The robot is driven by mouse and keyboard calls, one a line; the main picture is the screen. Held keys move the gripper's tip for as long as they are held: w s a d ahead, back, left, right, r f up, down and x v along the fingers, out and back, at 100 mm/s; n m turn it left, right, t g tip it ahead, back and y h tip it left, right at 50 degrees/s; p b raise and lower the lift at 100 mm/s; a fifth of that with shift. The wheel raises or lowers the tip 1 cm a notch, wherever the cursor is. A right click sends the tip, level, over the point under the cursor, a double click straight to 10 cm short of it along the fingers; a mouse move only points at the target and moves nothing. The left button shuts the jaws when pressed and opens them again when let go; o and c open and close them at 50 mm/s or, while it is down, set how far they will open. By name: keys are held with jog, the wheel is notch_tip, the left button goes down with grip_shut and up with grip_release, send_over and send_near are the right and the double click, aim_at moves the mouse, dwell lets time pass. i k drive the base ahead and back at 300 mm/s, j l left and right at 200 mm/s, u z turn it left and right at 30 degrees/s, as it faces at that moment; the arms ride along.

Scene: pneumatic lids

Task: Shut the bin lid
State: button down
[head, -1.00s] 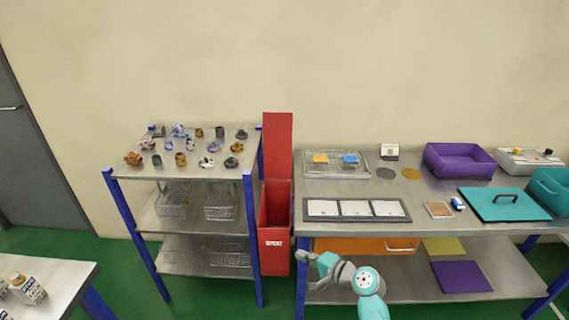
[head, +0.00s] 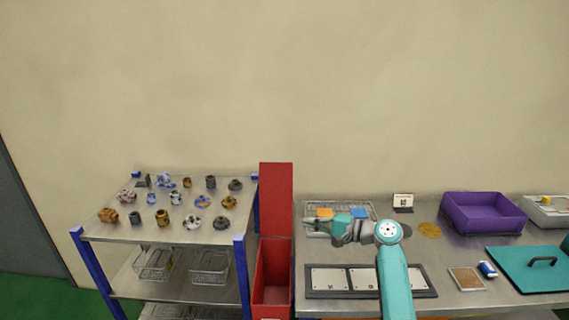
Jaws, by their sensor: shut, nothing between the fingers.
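The red bin (head: 257,285) stands between the shelf rack and the workbench. Its red lid (head: 276,198) is raised upright at the back, and the bin's mouth is open. The lower part of the bin is cut off by the picture's bottom edge. My gripper (head: 309,223) is to the right of the lid, over the back left of the workbench, pointing left. It is shut and empty, and appears apart from the lid.
The shelf rack (head: 225,227) on the left holds several metal parts. On the workbench are a wire tray (head: 352,203), a framed panel (head: 430,292), a purple crate (head: 484,225) and a teal lid (head: 510,284). The wall above is clear.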

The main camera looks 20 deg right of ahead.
aim_at(276, 179)
jog(key=i+l, duration=0.2)
jog(key=i, duration=0.2)
jog(key=i+l, duration=0.2)
jog(key=i, duration=0.25)
